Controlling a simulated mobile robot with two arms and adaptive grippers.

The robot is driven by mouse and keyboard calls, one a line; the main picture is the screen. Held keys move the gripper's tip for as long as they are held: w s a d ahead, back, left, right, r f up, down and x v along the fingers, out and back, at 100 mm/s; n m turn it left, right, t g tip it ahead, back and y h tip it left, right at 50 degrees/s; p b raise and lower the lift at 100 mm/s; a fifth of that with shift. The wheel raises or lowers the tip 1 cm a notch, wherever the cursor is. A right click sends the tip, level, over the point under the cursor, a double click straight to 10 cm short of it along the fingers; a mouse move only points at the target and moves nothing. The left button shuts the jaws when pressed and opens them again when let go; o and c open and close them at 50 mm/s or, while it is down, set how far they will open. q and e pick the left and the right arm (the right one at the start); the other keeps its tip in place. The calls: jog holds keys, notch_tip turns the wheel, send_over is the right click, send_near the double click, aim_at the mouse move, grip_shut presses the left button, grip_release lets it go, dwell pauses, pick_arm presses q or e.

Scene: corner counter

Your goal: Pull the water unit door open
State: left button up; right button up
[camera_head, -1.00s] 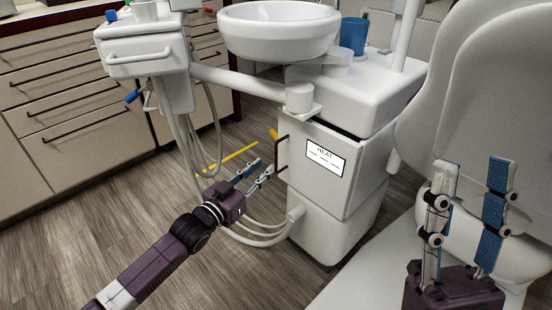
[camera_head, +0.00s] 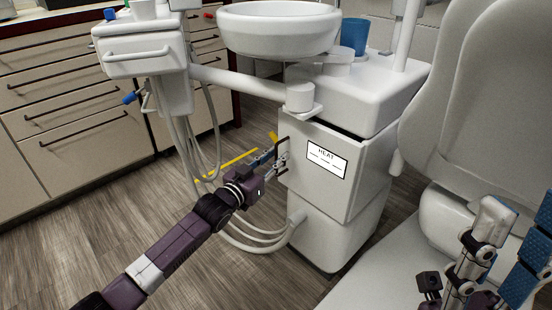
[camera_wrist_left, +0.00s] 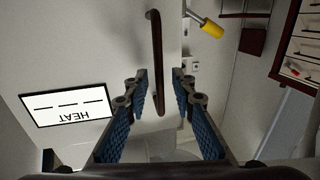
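The water unit door (camera_head: 310,180) is the white front panel with a HEAT label (camera_head: 327,160). A dark gap runs along its top edge; I cannot tell whether it is fully shut. Its dark bar handle (camera_head: 284,146) is at the left edge. In the left wrist view the handle (camera_wrist_left: 157,50) runs down between my open fingers, with room on both sides. My left gripper (camera_head: 271,158) is open at the handle, partly covering it in the head view. My right gripper (camera_head: 520,208) is open and empty at the lower right, over the chair.
The dental chair (camera_head: 470,110) fills the right side. A white basin (camera_head: 278,30) and a swing arm (camera_head: 240,82) are above the door. Hoses (camera_head: 265,238) hang near my left arm.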

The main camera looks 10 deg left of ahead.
pick_arm(q)
grip_shut()
jog(key=shift+s, duration=0.1)
dwell(0.4)
